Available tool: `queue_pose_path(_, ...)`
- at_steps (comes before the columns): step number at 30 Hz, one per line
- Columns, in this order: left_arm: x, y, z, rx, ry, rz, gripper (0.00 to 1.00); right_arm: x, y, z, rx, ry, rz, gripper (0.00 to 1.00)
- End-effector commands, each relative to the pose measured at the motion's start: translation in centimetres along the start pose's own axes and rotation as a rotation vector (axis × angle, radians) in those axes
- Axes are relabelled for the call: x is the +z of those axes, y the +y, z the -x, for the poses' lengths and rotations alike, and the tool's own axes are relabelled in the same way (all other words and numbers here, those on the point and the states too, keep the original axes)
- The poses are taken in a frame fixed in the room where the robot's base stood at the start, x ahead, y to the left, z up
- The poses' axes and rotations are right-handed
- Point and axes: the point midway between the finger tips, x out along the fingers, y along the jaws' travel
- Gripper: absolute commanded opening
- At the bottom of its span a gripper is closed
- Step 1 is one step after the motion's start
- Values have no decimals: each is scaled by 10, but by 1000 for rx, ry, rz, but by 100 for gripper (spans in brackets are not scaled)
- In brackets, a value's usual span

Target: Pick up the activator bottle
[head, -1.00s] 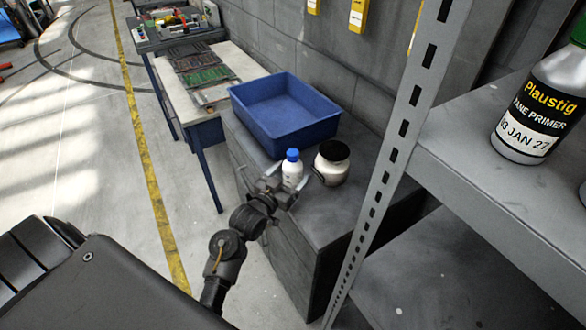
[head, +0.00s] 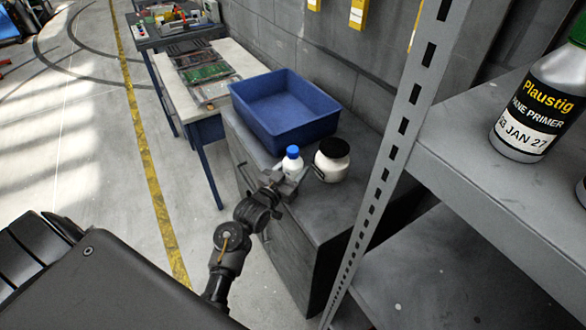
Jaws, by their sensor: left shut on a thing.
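A small white bottle with a blue cap (head: 293,161), which I take to be the activator bottle, stands upright on the dark grey cabinet top (head: 330,213). My left gripper (head: 287,181) reaches it from the front and is shut on it, with the fingers around its lower body. The gripper hides the bottle's lower part, so I cannot tell whether its base touches the cabinet top. My right gripper is not in view.
A white jar with a black lid (head: 332,160) stands close to the right of the bottle. A blue bin (head: 285,108) is just behind. A metal shelf post (head: 392,165) rises at right, with a primer bottle (head: 538,105) on the shelf.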

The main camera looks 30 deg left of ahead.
Motion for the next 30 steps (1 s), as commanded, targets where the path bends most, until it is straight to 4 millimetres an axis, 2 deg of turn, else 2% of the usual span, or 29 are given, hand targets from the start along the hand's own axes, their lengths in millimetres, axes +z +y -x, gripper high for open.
queue_pose_path(7,-12,0,0,1,5,-3,23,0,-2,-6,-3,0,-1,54)
queue_pose_path(11,-31,0,0,1,8,-4,23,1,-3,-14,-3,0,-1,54)
queue_pose_path(21,-94,-24,51,1,3,-10,23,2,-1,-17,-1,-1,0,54)
queue_pose_path(30,-118,-48,101,1,1,-6,23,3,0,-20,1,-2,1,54)
